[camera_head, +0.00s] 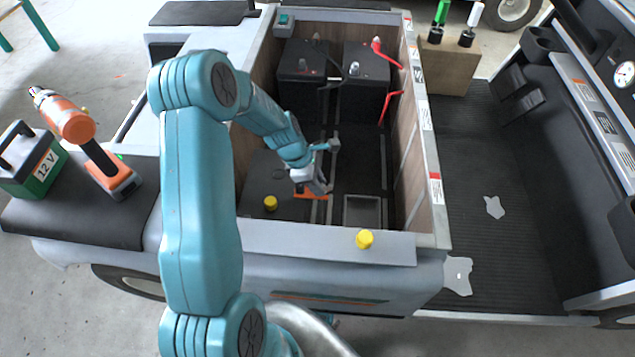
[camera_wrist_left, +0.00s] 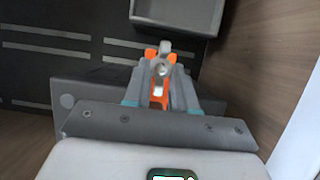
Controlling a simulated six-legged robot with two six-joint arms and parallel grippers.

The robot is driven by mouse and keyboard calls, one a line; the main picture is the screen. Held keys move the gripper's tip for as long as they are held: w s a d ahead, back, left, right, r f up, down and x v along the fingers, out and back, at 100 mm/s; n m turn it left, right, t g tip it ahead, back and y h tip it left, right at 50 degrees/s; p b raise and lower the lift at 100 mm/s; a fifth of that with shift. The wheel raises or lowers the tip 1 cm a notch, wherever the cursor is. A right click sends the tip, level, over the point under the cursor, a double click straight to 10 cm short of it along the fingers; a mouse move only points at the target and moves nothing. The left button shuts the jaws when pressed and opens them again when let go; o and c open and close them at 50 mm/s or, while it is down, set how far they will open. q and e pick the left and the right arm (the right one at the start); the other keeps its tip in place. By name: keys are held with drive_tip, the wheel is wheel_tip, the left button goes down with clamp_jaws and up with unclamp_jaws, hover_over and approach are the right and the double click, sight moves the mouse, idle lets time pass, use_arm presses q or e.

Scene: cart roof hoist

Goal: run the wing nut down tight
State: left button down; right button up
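My left gripper (camera_head: 318,183) reaches down into the open bay of the cart, at its front middle. An orange part (camera_head: 308,196) lies just below and beside the fingertips. In the left wrist view, my left gripper (camera_wrist_left: 161,72) has its two grey fingers on either side of a small light grey piece (camera_wrist_left: 162,67), which looks like the wing nut. Orange (camera_wrist_left: 158,96) shows between and just beyond the fingers. I cannot tell whether the fingers touch the nut, and its seat is hidden. My right gripper is not in view.
Two black batteries (camera_head: 366,70) with red and black cables stand at the back of the bay. A grey tray (camera_head: 362,211) is right of the gripper. Wooden walls (camera_head: 408,150) bound the bay.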

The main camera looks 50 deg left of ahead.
use_arm(q)
drive_tip(key=shift+m, duration=0.3)
